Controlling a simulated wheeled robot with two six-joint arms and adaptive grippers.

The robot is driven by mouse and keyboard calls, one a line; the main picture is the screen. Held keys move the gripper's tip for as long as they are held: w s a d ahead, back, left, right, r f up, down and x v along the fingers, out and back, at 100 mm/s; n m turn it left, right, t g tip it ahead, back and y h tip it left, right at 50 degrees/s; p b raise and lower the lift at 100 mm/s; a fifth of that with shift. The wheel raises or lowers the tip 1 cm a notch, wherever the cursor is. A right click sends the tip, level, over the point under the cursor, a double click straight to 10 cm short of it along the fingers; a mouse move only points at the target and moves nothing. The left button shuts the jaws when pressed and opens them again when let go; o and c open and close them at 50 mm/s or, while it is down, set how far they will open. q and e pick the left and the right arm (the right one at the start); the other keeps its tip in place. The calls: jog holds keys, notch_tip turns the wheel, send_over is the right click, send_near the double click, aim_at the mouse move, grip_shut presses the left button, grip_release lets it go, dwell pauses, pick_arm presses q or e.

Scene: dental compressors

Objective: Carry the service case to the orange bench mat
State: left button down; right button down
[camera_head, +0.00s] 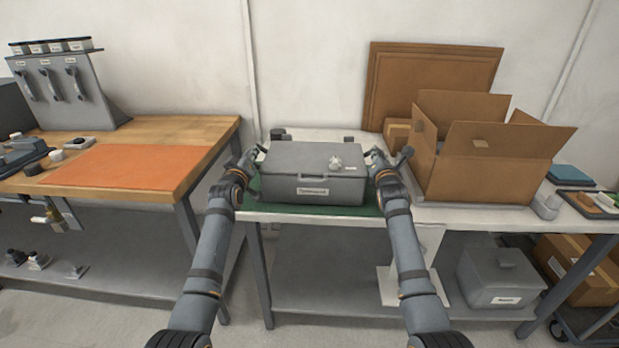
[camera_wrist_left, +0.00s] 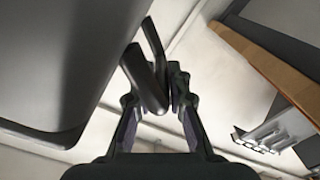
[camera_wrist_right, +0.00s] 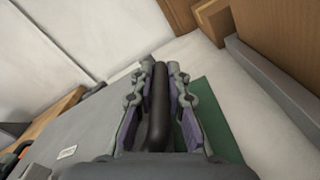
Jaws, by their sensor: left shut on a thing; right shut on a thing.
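The grey service case (camera_head: 315,188) sits between my two grippers over a green mat (camera_head: 262,207) on the white bench, with a label on its front and a small pale item on its lid. My left gripper (camera_head: 243,163) is shut on the case's left side handle, a dark bar that shows in the left wrist view (camera_wrist_left: 148,75). My right gripper (camera_head: 382,163) is shut on the right handle, seen between the fingers in the right wrist view (camera_wrist_right: 158,105). The orange bench mat (camera_head: 130,166) lies bare on the wooden bench to the left. I cannot tell whether the case touches the green mat.
An open cardboard box (camera_head: 487,160) stands right of the case. A gap separates the wooden bench (camera_head: 190,127) from the white bench. Small dark items (camera_head: 25,155) lie left of the orange mat, and a grey rack (camera_head: 60,90) stands behind. Another grey case (camera_head: 500,277) is on the lower shelf.

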pick_arm(q)
jog(key=shift+f, duration=0.1)
